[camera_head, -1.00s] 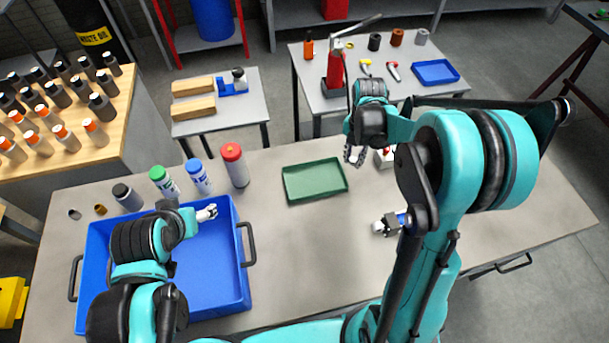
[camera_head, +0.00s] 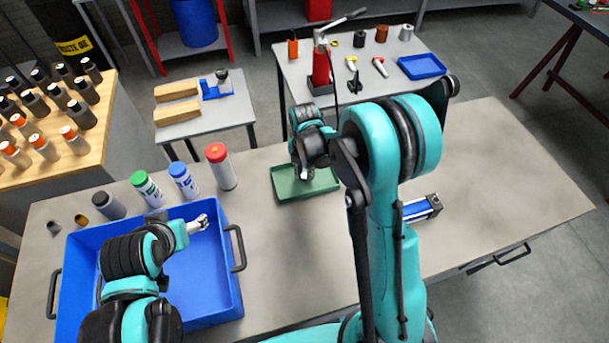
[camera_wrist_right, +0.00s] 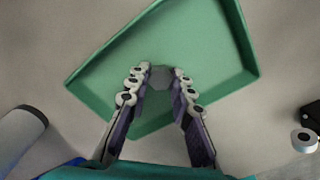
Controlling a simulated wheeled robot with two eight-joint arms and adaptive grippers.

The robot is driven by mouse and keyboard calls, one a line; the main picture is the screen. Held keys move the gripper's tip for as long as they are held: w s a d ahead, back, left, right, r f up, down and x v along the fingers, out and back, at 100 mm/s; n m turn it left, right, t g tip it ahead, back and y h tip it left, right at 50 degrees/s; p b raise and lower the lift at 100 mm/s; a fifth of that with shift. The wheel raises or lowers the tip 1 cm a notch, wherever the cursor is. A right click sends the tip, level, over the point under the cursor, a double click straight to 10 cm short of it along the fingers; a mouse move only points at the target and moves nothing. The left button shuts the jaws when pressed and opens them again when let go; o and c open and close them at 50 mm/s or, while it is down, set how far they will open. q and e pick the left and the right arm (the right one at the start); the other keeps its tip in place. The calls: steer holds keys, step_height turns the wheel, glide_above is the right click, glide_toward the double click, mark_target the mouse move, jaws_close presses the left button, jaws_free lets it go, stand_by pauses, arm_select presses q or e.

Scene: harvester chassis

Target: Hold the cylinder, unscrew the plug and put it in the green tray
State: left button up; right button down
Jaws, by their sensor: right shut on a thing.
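My right gripper (camera_head: 306,174) is over the green tray (camera_head: 328,184). In the right wrist view the gripper (camera_wrist_right: 158,82) is shut on a small grey plug (camera_wrist_right: 161,76), held between its fingertips above the tray's floor (camera_wrist_right: 190,45). The blue cylinder (camera_head: 418,209), with a dark end block, lies on the table right of my right arm, which hides part of it. No gripper holds it. My left gripper (camera_head: 199,223) hangs over the blue bin (camera_head: 242,300), apart from the cylinder; its finger opening is too small to judge.
Several capped bottles, including a red-capped one (camera_head: 221,167), stand left of the tray. A dark object with a pale round part (camera_wrist_right: 306,138) lies at the right edge of the wrist view; I cannot tell what it is. The table's right side (camera_head: 500,170) is clear.

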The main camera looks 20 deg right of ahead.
steer(key=shift+f, duration=0.2)
steer(key=c, duration=1.3)
jaws_free()
